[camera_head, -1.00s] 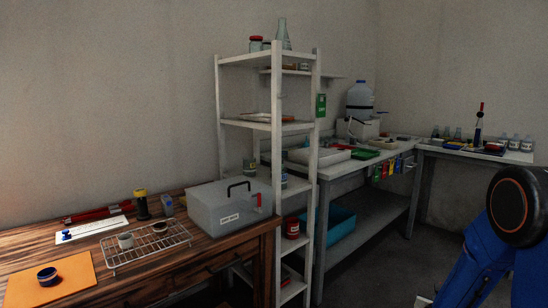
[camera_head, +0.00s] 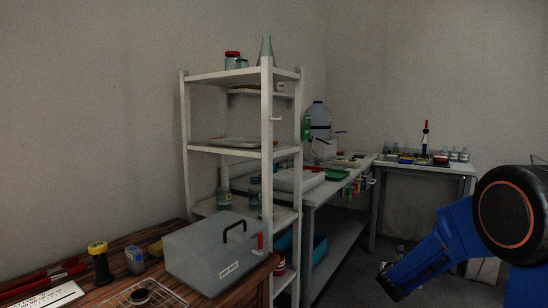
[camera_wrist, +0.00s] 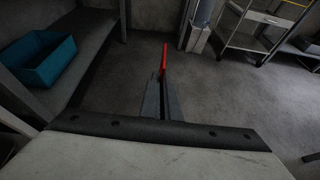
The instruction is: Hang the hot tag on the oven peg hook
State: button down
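My gripper (camera_wrist: 164,100) shows in the wrist view with its two dark fingers close together. A thin, upright red strip (camera_wrist: 164,60) stands out between the fingertips. It looks like a red tag seen edge-on, and its face cannot be read. In the head view my blue arm is at the lower right, and no held tag can be made out there. A grey box (camera_head: 205,258) with a dark handle, a white label and a red piece at its right end stands on the wooden bench. I cannot tell which peg is the oven's hook.
A white shelf rack (camera_head: 267,180) stands just behind the box. Several coloured tags (camera_head: 356,186) hang along the far table's edge. A teal bin (camera_wrist: 40,60) sits on a low shelf at left in the wrist view.

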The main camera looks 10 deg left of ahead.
jog(key=s+a+r+m+h, duration=0.15)
jog(key=a+r, duration=0.25)
jog(key=r, duration=0.9)
jog(key=s+a+r+g, duration=0.1)
jog(key=s+a+r, duration=0.25)
jog(key=r, duration=0.85)
jog(key=s+a+r+m+h, duration=0.1)
jog(key=a+r, duration=0.4)
jog(key=r, duration=0.8)
jog(key=s+a+r+n+t+y, duration=0.1)
jog(key=s+a+r+n+y, duration=0.2)
jog(key=s+a+r, duration=0.3)
jog(key=s+r, duration=0.4)
jog(key=r, duration=0.4)
jog(key=shift+s, duration=0.35)
